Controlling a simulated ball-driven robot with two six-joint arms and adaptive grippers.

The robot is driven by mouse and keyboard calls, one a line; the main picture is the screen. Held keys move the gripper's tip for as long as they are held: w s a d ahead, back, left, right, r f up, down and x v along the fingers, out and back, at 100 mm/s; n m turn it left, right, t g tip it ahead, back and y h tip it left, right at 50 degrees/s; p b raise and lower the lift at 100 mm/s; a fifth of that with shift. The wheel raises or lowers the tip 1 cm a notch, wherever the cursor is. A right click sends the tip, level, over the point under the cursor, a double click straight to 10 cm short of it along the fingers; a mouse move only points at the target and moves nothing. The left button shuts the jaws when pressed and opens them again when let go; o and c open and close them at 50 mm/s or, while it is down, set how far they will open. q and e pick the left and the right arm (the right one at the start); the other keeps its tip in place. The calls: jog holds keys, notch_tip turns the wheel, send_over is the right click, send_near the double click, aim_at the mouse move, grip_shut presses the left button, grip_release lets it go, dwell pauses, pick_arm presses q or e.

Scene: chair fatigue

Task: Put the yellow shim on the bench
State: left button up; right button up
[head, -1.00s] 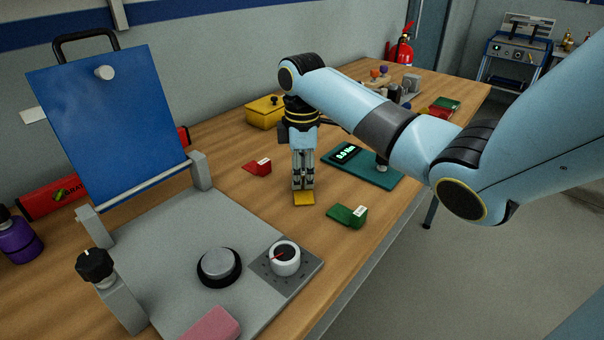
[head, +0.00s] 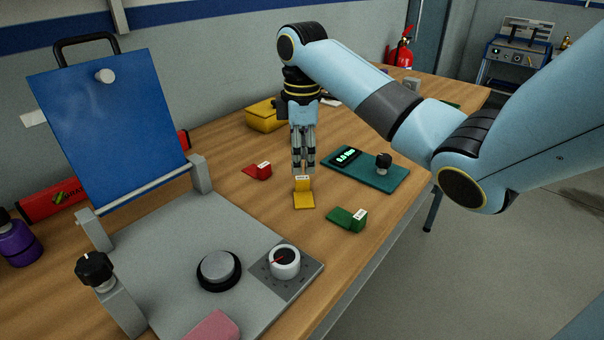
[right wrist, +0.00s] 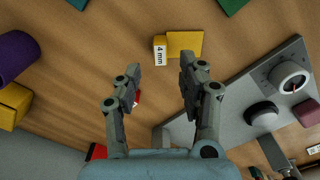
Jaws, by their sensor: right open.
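The yellow shim (head: 304,201) lies flat on the wooden bench (head: 237,206), with its labelled raised end toward the back. It also shows in the right wrist view (right wrist: 186,43), where its label reads 4 mm. My right gripper (head: 304,172) is above the shim's raised end. In the right wrist view its two fingers (right wrist: 160,72) are apart with nothing held between them, and the shim lies beyond the fingertips. My left gripper is not in view.
A red shim (head: 258,171) lies to the left and a green shim (head: 347,218) to the right. A teal gauge board (head: 387,177) is behind right. A grey plate (head: 160,255) with knobs and a blue panel (head: 110,125) stands at front left. A yellow box (head: 265,117) is behind.

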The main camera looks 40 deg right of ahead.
aim_at(302, 178)
notch_tip(302, 178, up, 6)
jog(key=p, duration=0.1)
jog(key=shift+r, duration=0.25)
jog(key=shift+f, duration=0.1)
dwell(0.3)
